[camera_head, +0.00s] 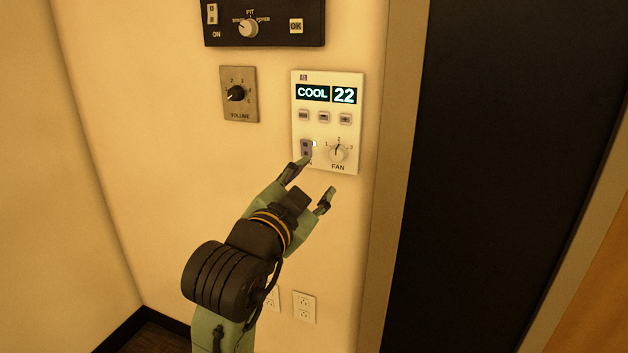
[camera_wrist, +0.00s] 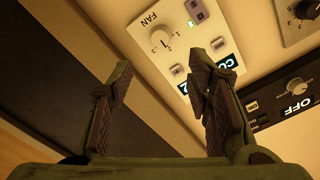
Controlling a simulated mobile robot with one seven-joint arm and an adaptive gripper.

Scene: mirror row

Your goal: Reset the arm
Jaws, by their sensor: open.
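My gripper (camera_head: 312,182) is open and empty, in front of the lower part of the white air panel (camera_head: 326,88). Its two fingers also show apart in the wrist view (camera_wrist: 165,85). The panel display reads COOL 22. The fan knob (camera_head: 338,153) shows just above the gap between my fingertips, with its pointer near 2. A rocker switch (camera_head: 306,149) with a small lit lamp beside it sits left of the knob, and one fingertip overlaps its lower edge. I cannot tell whether the fingertip touches the panel.
A volume plate (camera_head: 240,113) is to the left of the air panel, and a black panel (camera_head: 280,35) is above. Wall outlets (camera_head: 304,307) sit low behind my arm. A door frame (camera_head: 398,130) and a dark door (camera_head: 500,150) stand to the right. The left wall is bare.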

